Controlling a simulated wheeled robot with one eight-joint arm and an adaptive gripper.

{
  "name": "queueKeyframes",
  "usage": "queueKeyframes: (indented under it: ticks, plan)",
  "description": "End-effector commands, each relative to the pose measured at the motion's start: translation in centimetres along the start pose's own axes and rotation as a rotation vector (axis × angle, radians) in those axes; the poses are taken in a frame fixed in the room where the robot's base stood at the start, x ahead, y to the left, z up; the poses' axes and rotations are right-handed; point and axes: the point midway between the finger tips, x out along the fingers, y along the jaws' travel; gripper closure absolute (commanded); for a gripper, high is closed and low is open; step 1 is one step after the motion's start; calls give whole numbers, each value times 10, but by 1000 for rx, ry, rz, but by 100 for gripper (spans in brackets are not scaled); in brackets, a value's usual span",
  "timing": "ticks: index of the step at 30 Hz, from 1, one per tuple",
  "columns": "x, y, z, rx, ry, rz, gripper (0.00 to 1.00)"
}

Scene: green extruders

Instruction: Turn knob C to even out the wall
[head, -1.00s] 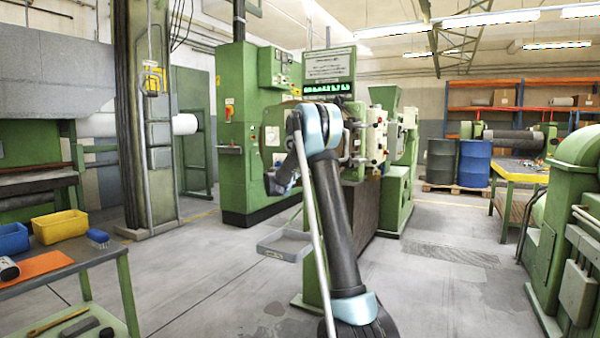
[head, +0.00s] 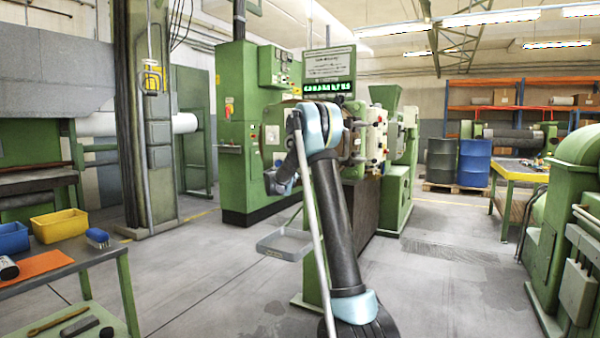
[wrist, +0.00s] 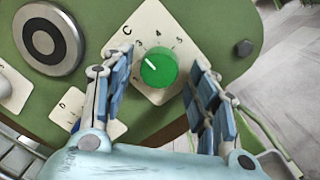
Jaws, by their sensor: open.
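Knob C (wrist: 158,70) is a round green knob with a white pointer line, in the middle of the wrist view. Its white plate (wrist: 152,28) carries the letter C and the numbers 3, 4 and 5. The pointer line points up and left, near the 3 side. My gripper (wrist: 160,60) is open, with one blue-grey finger on each side of the knob. I see gaps between the fingers and the knob. In the head view my arm covers part of the green machine (head: 236,130), and knob C cannot be made out. A display (head: 327,87) shows small green digits, unreadable.
A plate marked D (wrist: 72,104) lies left of the gripper, partly covered. In the head view a grey tray (head: 285,245) sticks out below my arm. The floor around is mostly clear.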

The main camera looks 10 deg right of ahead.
Motion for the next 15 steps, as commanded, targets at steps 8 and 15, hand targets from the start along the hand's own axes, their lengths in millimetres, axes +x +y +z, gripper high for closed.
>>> queueKeyframes:
  ticks: [8,15]
  plan:
    - [-28,1,-1,0,3,2,47]
    - [-75,0,-2,0,3,1,47]
